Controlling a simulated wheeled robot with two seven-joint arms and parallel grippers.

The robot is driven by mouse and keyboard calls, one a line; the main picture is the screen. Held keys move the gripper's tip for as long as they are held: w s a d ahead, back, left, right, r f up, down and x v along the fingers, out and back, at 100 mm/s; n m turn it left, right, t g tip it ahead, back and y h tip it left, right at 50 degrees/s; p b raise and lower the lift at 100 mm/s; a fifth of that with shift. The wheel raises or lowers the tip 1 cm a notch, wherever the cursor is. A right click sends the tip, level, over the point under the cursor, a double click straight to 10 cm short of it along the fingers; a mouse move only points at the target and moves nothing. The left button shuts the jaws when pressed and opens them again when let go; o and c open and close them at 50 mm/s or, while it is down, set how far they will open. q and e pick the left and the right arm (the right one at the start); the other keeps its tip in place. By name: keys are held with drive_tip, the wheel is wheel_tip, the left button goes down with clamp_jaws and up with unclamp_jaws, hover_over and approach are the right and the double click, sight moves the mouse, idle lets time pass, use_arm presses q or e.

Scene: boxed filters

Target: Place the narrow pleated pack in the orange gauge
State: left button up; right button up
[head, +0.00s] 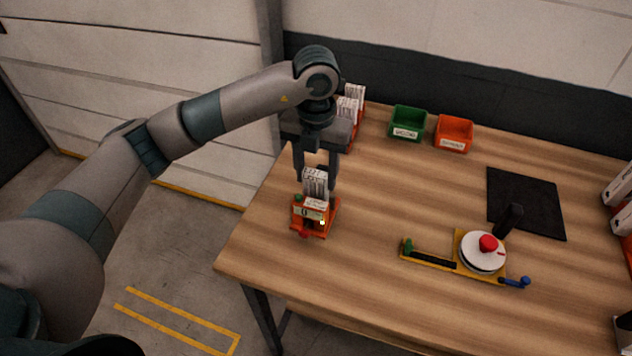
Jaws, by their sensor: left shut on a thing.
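I cannot tell whether the pack rests on the gauge's floor. My right gripper is not in view.
More white pleated packs (352,100) stand in an orange holder behind my left gripper. A green bin (408,122) and an orange-red bin (454,132) stand at the back. A black mat (526,202) and a yellow fixture with a white disc (483,254) lie right. The table's middle is clear.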

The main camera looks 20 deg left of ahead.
sight(316, 183)
use_arm(q)
wheel_tip(316, 183, down, 3)
drive_tip(key=shift+r+p, duration=0.1)
drive_tip(key=shift+p, duration=0.45)
drive_tip(key=shift+f, duration=0.25)
drive_tip(key=shift+f, duration=0.15)
drive_tip(key=o, duration=1)
drive_tip(key=shift+r, duration=0.25)
